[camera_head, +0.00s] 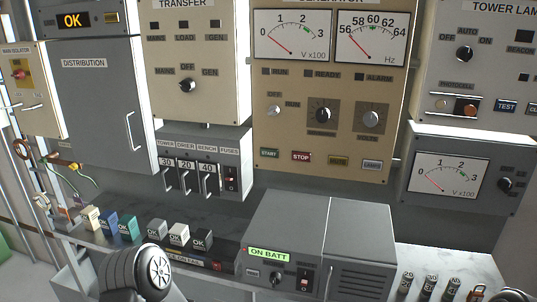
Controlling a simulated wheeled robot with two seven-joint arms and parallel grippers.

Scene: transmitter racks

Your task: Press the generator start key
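The generator panel (290,120) is a beige upright panel at the upper middle of the head view. Its start key (269,153) is a small green key marked START near the panel's lower left. A red STOP key (301,156) sits just right of it. Both dials on the panel have needles at the low end. Nothing touches or covers the start key. A dark grey rounded arm part of mine shows at the bottom left, well below the panel. Neither gripper's fingers are visible.
Below the panel, a grey box (290,225) with a lit ON BATT display stands on the bench. A fuse box (203,160) is at the left. Several small blocks line the bench further left.

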